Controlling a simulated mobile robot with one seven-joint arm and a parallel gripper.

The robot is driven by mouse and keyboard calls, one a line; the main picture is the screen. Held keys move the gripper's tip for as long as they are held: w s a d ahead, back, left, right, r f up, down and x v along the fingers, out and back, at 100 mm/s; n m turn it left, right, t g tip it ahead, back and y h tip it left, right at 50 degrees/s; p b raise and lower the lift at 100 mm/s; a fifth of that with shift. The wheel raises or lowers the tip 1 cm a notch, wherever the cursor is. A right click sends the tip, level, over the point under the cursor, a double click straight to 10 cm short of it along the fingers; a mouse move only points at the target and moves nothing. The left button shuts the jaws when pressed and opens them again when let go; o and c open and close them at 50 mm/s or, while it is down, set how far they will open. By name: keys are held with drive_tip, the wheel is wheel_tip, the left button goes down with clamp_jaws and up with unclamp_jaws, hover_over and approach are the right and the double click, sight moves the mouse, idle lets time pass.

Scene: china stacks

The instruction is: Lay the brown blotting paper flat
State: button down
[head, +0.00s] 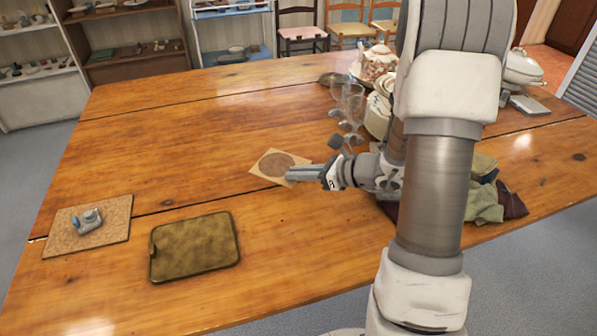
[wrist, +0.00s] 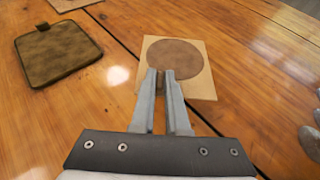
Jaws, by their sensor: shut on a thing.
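The brown blotting paper (head: 276,163) shows as a dark brown round area on a paler tan square near the middle of the table; I cannot tell whether these are one sheet or two. It also shows in the wrist view (wrist: 177,56), just beyond the fingertips, and looks mostly flat. My gripper (head: 290,175) is at its near edge, low over the table. In the wrist view my gripper (wrist: 161,76) has its fingers close together with a narrow brown strip between them, seemingly part of the paper. The fingers hide part of the near edge.
A brownish tray or pad (head: 195,248) lies at the front left. A cork mat (head: 88,226) with a small grey-blue object (head: 88,221) is left of it. Glasses (head: 346,98), crockery and folded cloths (head: 484,200) stand at the right. The table's left middle is clear.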

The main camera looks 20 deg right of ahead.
sight(298, 197)
drive_tip(key=shift+f+b, duration=2.45)
drive_tip(key=shift+f, duration=0.3)
drive_tip(key=shift+f+b, duration=0.3)
drive_tip(key=shift+b, duration=0.05)
drive_tip(key=c, duration=0.8)
unclamp_jaws()
drive_tip(key=shift+c, duration=0.2)
drive_tip(key=p+v, duration=0.4)
drive_tip(key=v, duration=1.3)
drive_tip(key=shift+s+d+r+p, duration=0.1)
drive_tip(key=shift+s+d+p, duration=0.05)
drive_tip(key=shift+p, duration=0.15)
